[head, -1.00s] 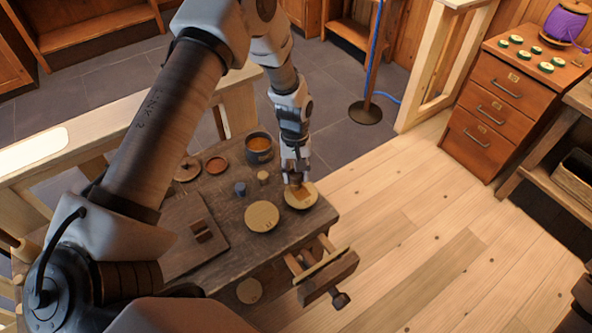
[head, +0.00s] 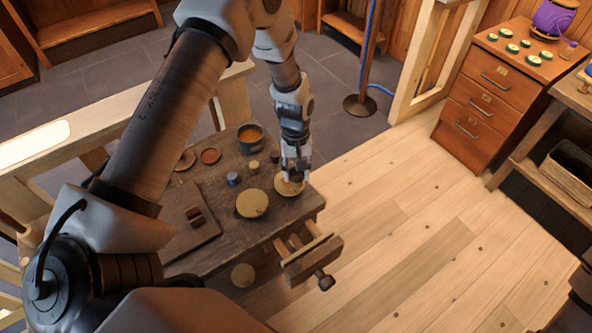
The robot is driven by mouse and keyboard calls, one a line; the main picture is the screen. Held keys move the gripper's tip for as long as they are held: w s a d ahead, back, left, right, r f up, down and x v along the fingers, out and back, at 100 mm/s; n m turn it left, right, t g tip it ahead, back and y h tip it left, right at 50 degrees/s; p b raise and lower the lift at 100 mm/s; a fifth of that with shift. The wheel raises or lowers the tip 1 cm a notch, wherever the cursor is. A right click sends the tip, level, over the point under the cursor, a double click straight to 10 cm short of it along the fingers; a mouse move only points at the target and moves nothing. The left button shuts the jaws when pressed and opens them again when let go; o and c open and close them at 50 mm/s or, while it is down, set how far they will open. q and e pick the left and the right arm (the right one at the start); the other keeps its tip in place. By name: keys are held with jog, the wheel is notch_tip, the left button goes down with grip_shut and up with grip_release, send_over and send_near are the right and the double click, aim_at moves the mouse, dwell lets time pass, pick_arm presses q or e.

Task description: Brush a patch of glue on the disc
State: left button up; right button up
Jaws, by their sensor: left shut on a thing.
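A pale round wooden disc (head: 284,189) lies near the right edge of the dark workbench (head: 222,240). My left gripper (head: 295,178) points down right over this disc and hides part of it. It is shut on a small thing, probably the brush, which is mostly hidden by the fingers. A brownish patch shows on the disc by the fingertips; its full extent is covered. A second pale disc (head: 252,204) lies bare to the left. A dark pot (head: 250,137) with orange-brown contents, likely glue, stands at the bench's back. My right gripper is not in view.
A small blue cup (head: 233,179), a small wooden piece (head: 254,168) and a reddish dish (head: 210,156) stand left of the gripper. A board (head: 184,230) lies at left. A wooden vise (head: 312,260) juts from the front. Open floor lies right.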

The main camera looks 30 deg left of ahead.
pick_arm(q)
jog(key=shift+a+r+p, duration=0.3)
jog(key=shift+r+p, duration=0.3)
jog(key=shift+r, duration=0.3)
jog(key=r, duration=0.1)
jog(key=r+p, duration=0.2)
jog(key=shift+d, duration=0.25)
jog(key=shift+a+r+p, duration=0.15)
jog(key=shift+r+p, duration=0.05)
jog(key=shift+p, duration=0.15)
